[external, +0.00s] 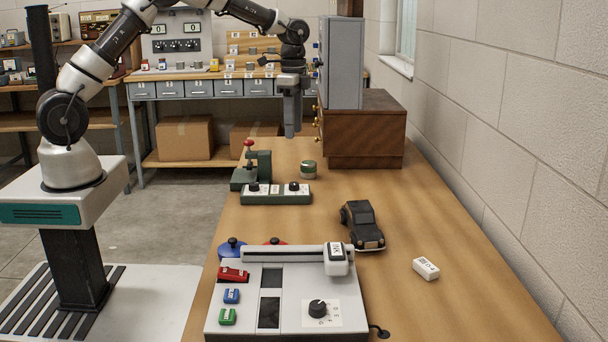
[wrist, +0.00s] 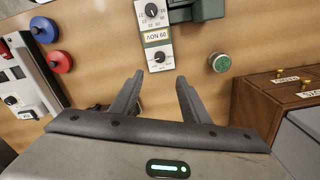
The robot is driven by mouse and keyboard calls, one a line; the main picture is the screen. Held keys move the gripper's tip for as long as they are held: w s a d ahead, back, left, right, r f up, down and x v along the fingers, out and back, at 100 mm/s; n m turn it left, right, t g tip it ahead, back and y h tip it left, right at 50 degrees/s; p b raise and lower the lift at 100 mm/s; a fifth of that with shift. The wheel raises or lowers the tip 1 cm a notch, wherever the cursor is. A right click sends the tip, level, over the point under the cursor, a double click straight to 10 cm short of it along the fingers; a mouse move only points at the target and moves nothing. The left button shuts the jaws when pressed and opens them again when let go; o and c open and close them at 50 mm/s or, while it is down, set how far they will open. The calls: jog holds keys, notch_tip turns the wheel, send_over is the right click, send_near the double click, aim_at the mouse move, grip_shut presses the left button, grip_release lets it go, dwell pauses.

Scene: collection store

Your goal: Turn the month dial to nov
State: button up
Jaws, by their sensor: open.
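A green date block (external: 276,197) with a white top stands on the table and carries two black knobs. The left knob (external: 254,187) also shows at the top of the wrist view (wrist: 152,10). The right knob (external: 294,187) shows lower there (wrist: 159,57). Between them a window (wrist: 156,35), upside down in the wrist view, seems to read 09 NOV. The knobs' pointer settings are too small to read. My gripper (external: 291,132) is open and empty, above and beyond the block. In the wrist view its fingertips (wrist: 160,76) lie just below the lower knob, not touching it.
A green lever press (external: 258,172) stands just behind the block, with a green round tin (external: 308,169) to the right. A wooden cabinet (external: 365,135) holds a grey box. A black toy car (external: 362,226) and a grey machine (external: 235,290) stand nearer.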

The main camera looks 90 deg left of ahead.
aim_at(294, 183)
jog(key=shift+r, duration=0.7)
jog(key=shift+f, duration=0.1)
jog(key=shift+m, duration=0.6)
notch_tip(294, 183, down, 17)
jog(key=b, duration=0.6)
jog(key=shift+f, duration=0.15)
